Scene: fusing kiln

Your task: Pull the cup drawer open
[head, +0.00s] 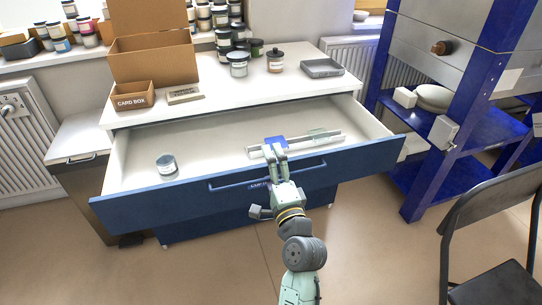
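The wide blue-fronted drawer (130,206) under the white worktop is pulled well out, and its white interior shows. A dark blue bar handle (228,185) runs across its front. A label beside my gripper is partly covered and too small to read surely. My gripper (276,149) is at the middle of the drawer front, its fingers pointing away from me and overlapping the front's top edge in the picture. It hides part of the handle. I cannot tell whether the fingers touch the handle or how far apart they are.
In the drawer are a lidded jar (167,165), a pale rail-like piece (318,141) and a blue item (275,141). The worktop (210,89) carries a card box (133,97), jars and a grey tray (322,68). A blue kiln stand (432,160) and a black chair (492,225) stand right.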

